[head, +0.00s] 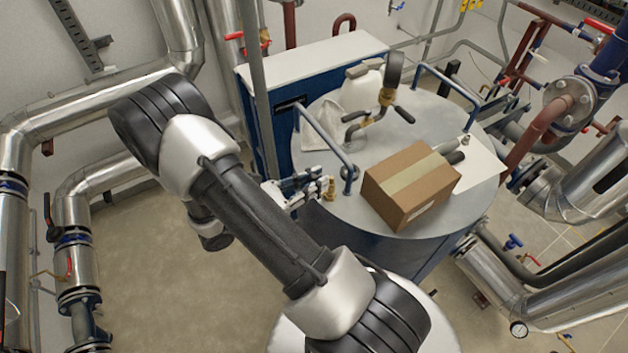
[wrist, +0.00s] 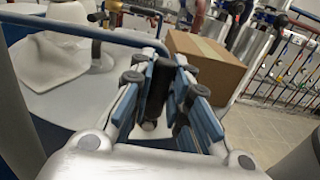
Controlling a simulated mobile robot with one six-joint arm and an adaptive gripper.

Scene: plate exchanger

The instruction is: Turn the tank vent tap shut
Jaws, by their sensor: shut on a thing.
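The small brass vent tap (head: 329,187) stands at the left edge of the round grey tank top (head: 330,212), beside a blue rail. My gripper (head: 318,184) reaches it from the left, its fingertips at the tap. In the wrist view the blue-and-grey fingers (wrist: 162,90) are closed in on a dark piece between them, which seems to be the tap's handle. The fingers hide most of the tap there, so I cannot tell the handle's angle.
A blue rail (head: 325,136) rises close behind my gripper. A cardboard box (head: 411,184) lies on the tank to the right. Floor at left is clear.

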